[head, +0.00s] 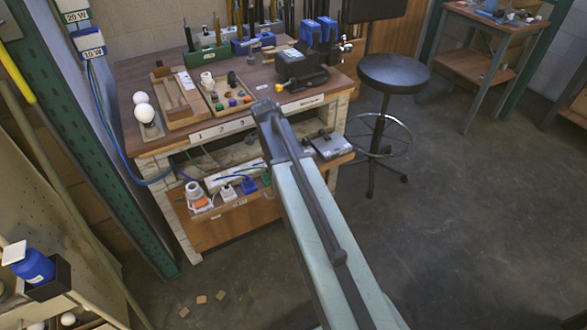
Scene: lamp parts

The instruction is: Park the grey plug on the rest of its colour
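No plug that I can clearly call grey shows in the head view. A pale plug (227,192) lies on the lower shelf of the bench, close to a blue plug (249,185) and a green plug (266,179). A white socket strip (235,174) lies behind them. I cannot make out a grey rest. My arm reaches up from the bottom right, and my gripper (265,107) is at its far end, over the front edge of the bench top. Its fingers are too small and dark to tell open from shut. The arm hides part of the lower shelf.
The wooden bench (135,75) carries a parts tray (228,108), white bulbs (143,112), a dark machine (300,75) and tool racks. A grey metal plate (332,148) lies right of my arm. A black stool (394,72) stands right. The floor at right is clear.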

